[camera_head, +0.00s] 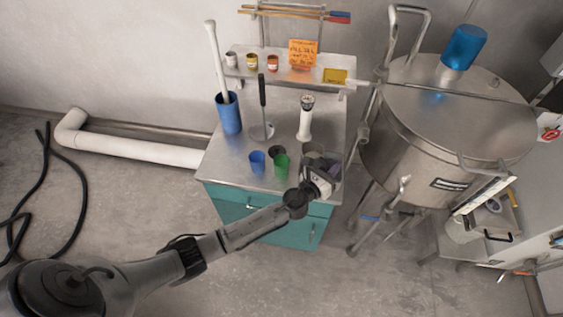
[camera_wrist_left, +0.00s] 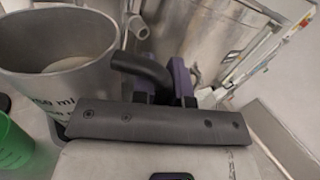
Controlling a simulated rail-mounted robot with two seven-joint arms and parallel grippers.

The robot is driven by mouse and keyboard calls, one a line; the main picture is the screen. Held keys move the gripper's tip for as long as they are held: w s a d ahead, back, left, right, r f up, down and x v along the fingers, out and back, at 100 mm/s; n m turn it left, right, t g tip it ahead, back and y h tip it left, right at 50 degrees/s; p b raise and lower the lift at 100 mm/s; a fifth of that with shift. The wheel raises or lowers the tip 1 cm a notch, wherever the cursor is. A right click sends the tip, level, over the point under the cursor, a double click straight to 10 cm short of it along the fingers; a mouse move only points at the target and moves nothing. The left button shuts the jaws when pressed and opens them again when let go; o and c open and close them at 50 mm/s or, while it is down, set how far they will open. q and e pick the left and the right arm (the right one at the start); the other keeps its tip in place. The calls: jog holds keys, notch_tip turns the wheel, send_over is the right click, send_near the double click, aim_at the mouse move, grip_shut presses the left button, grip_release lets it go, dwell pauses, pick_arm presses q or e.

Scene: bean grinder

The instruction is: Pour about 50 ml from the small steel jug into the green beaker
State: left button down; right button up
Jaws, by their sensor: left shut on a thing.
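The small steel jug (camera_wrist_left: 60,95) fills the left of the left wrist view, close to upright, with a pale content visible inside and part of a "50 ml" print on its side. Its dark curved handle (camera_wrist_left: 146,68) runs between the purple fingers of my left gripper (camera_wrist_left: 162,82), which is shut on it. In the head view my left gripper (camera_head: 320,172) is over the right front of the bench, and it largely hides the jug. The green beaker (camera_head: 281,167) stands upright just left of the gripper; its edge shows in the left wrist view (camera_wrist_left: 12,148). My right gripper is not in view.
A blue beaker (camera_head: 257,162) stands left of the green one, with a dark round item (camera_head: 277,151) behind. A large steel tank (camera_head: 420,150) is close on the right.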

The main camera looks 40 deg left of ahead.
aim_at(321, 162)
pick_arm(q)
jog(key=a+r+n+b, duration=0.1)
jog(key=n+b, duration=0.1)
jog(key=a+r+n+t+b, duration=0.1)
jog(key=a+n, duration=0.1)
jog(key=shift+s+r+y+b, duration=0.1)
jog(key=shift+s+y+b, duration=0.2)
jog(key=shift+s+b, duration=0.1)
jog(key=shift+s+a+r+n+t+y+b, duration=0.2)
jog(key=shift+a+n+b, duration=0.3)
jog(key=shift+n+b, duration=0.2)
jog(key=shift+s+a+r+n+t+y+b, duration=0.1)
jog(key=shift+a+r+n+t+y+b, duration=0.1)
jog(key=shift+a+n+b, duration=0.35)
jog(key=shift+s+a+r+n+t+y+b, duration=0.15)
jog(key=shift+a+n+b, duration=0.25)
jog(key=shift+n+b, duration=0.4)
jog(key=shift+s+a+r+n+t+y+b, duration=0.1)
jog(key=shift+a+r+n+t+y+b, duration=0.1)
jog(key=shift+r+n, duration=0.3)
jog(key=shift+a+r+n+t+y+b, duration=0.1)
jog(key=shift+a+r+n+y, duration=0.1)
jog(key=shift+n, duration=0.45)
jog(key=shift+a+n, duration=0.1)
jog(key=shift+n, duration=0.2)
jog(key=shift+b, duration=0.3)
jog(key=shift+s, duration=0.25)
jog(key=shift+s+a, duration=0.25)
jog(key=shift+s, duration=0.05)
